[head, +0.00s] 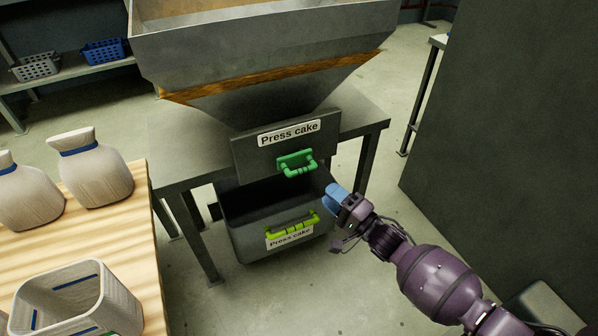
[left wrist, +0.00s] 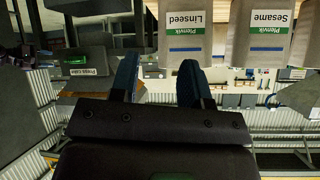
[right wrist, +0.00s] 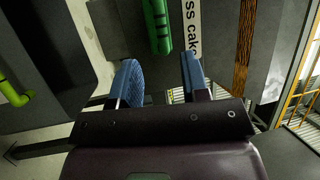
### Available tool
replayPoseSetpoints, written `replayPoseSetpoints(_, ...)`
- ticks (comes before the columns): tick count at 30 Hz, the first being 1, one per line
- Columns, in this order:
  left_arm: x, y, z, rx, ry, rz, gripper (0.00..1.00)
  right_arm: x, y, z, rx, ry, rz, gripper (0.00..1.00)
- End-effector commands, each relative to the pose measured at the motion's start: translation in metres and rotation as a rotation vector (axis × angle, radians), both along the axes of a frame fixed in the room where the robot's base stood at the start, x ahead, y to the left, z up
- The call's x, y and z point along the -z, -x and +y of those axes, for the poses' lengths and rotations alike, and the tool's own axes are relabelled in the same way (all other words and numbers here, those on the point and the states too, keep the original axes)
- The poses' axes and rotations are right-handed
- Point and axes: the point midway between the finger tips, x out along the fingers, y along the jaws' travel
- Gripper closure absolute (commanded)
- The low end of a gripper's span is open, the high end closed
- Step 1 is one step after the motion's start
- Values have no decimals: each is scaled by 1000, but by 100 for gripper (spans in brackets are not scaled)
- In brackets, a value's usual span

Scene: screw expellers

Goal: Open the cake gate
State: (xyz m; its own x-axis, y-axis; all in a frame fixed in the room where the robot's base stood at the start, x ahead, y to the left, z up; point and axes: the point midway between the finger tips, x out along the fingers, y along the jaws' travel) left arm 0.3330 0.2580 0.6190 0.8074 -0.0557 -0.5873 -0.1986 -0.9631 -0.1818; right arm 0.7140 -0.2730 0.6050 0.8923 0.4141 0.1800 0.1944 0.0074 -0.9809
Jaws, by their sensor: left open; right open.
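The cake gate (head: 262,154) is a dark plate labelled "Press cake" below the hopper. Its green handle (head: 296,163) is on its front; the handle also shows in the right wrist view (right wrist: 157,25), beyond the fingertips. My right gripper (head: 332,198) is to the right of and below the handle in the head view, beside the bin's right side. It is open and empty, apart from the handle. My left gripper (left wrist: 158,78) shows only in the left wrist view, open with nothing between its blue fingers.
A dark bin (head: 245,235) with a yellow-green handle (head: 292,224) sits below the gate. The metal hopper (head: 260,50) rises above. At left, a wooden table (head: 30,255) holds sacks (head: 95,172) and a white basket (head: 75,302). A dark panel (head: 510,130) stands at right.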

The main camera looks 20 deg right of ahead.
Motion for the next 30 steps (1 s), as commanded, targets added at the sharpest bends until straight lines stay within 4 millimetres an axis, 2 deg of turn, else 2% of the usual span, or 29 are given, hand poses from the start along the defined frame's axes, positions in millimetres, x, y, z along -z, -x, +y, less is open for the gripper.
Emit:
replayPoseSetpoints(5, 2, 1, 1, -4, 5, -8, 57, -3, -15, 7, 0, -2, -1, 58)
replayPoseSetpoints(18, 4, 1, 4, -21, 34, -61, 57, -13, -75, 36, 0, 0, 1, 58)
replayPoseSetpoints(24, 4, 0, 4, -23, 41, -80, 57, -17, -90, 42, 1, 1, 2, 58)
replayPoseSetpoints(30, 2, -1, 4, -23, 43, -92, 57, -20, -95, 44, 1, 0, 0, 58)
